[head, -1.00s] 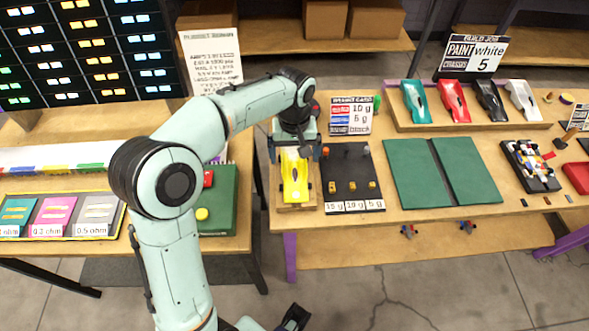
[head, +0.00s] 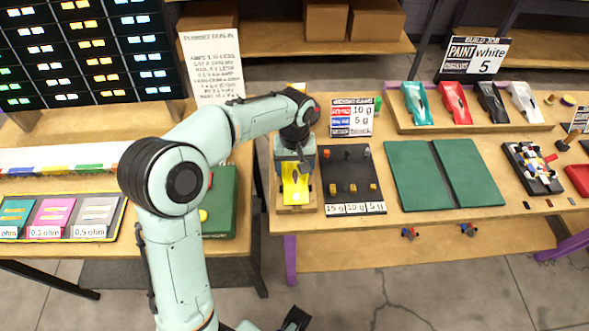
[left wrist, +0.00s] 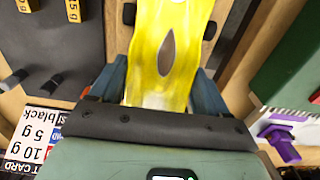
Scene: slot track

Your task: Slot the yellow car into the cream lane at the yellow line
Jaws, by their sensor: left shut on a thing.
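The yellow car (head: 294,190) is on a small wooden stand at the left end of the right-hand table. My left gripper (head: 295,168) has come down over its far part, which it hides in the head view. In the left wrist view the yellow car (left wrist: 148,45) lies between the two blue fingers of my left gripper (left wrist: 160,88), which are shut on it. A dark oval shows on the car's top. I cannot make out a cream lane with a yellow line in these views.
A black board (head: 350,165) with small weights stands close right of the car, a card sign (head: 352,117) behind it. A green case (head: 222,205) lies on the left table, across a gap. Green mats (head: 415,175) lie further right.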

